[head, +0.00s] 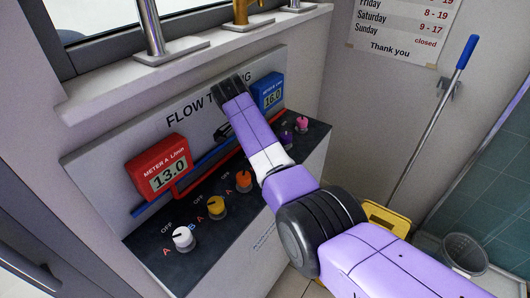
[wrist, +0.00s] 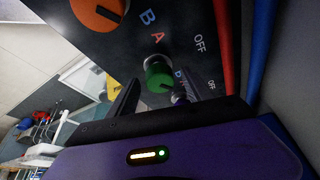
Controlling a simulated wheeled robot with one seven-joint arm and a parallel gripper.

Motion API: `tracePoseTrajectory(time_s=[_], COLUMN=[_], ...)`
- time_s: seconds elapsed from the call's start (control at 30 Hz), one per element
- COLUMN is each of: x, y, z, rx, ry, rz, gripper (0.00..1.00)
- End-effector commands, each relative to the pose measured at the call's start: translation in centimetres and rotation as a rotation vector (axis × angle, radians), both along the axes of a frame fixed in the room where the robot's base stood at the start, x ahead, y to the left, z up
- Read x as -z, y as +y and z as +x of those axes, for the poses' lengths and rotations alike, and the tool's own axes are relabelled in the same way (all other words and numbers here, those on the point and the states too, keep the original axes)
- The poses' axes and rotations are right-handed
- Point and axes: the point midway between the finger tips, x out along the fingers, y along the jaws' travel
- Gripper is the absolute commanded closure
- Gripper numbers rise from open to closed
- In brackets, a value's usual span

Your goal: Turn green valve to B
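The green valve (wrist: 160,75) is a round knob on the dark panel in the wrist view. An "A" label is just above it, OFF is up and to the right, and a small B sits close by on its right. I cannot clearly read its pointer direction. In the head view my arm hides it. My gripper (head: 228,88) shows in the head view over the panel's back board. In the wrist view its dark fingers (wrist: 165,95) stand apart, just below the green knob to either side. Nothing is between them that I can see as held.
White (head: 184,239), yellow (head: 216,207), orange (head: 243,181), purple (head: 285,138) and pink (head: 302,124) knobs share the panel. Red meter A (head: 164,167) reads 13.0; blue meter B (head: 270,92) reads 16.0. Red and blue pipes run behind the knobs. Taps stand on the ledge above.

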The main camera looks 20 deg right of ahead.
Motion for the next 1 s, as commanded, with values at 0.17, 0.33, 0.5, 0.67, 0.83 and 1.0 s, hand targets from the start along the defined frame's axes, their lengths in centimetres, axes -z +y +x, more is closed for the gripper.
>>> tracePoseTrajectory(time_s=[0.17,0.33,0.5,0.67,0.83,1.0], x=[-0.2,-2.1,-4.6,-6.5,-7.2,-7.2], y=[0.1,0.9,1.9,2.6,2.8,2.8], z=[0.0,-0.2,-0.6,-0.8,-1.0,-1.0], rx=[-0.001,-0.002,-0.001,-0.001,0.0,0.0], ry=[-0.001,-0.003,-0.003,-0.003,0.0,0.0], rz=[0.0,0.0,0.001,0.0,0.0,0.0], gripper=[0.41,0.41,0.41,0.41,0.41,0.41])
